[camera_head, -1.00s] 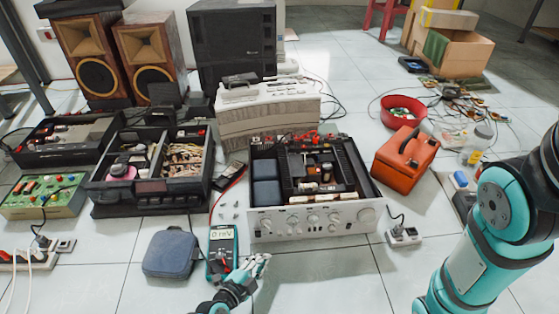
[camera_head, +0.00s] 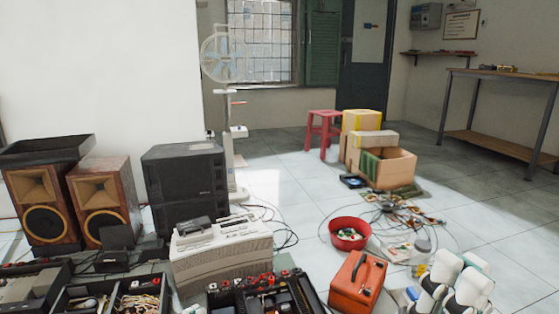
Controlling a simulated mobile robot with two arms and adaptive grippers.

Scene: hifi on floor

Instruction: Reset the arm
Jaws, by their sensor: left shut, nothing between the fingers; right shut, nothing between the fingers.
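My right gripper (camera_head: 457,284) shows at the bottom right corner, cut off by the lower edge. Its white and dark finger parts are close together, shut and empty. It is in front of the clear bottle and to the right of the orange-red case.
A red-orange case (camera_head: 357,283), a red bowl (camera_head: 350,241) and a clear bottle (camera_head: 421,256) are on the floor near my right gripper. Amplifier (camera_head: 265,297), beige device (camera_head: 220,257) and speakers (camera_head: 102,203) fill the left. Cartons (camera_head: 388,168) and a red stool (camera_head: 323,132) stand behind.

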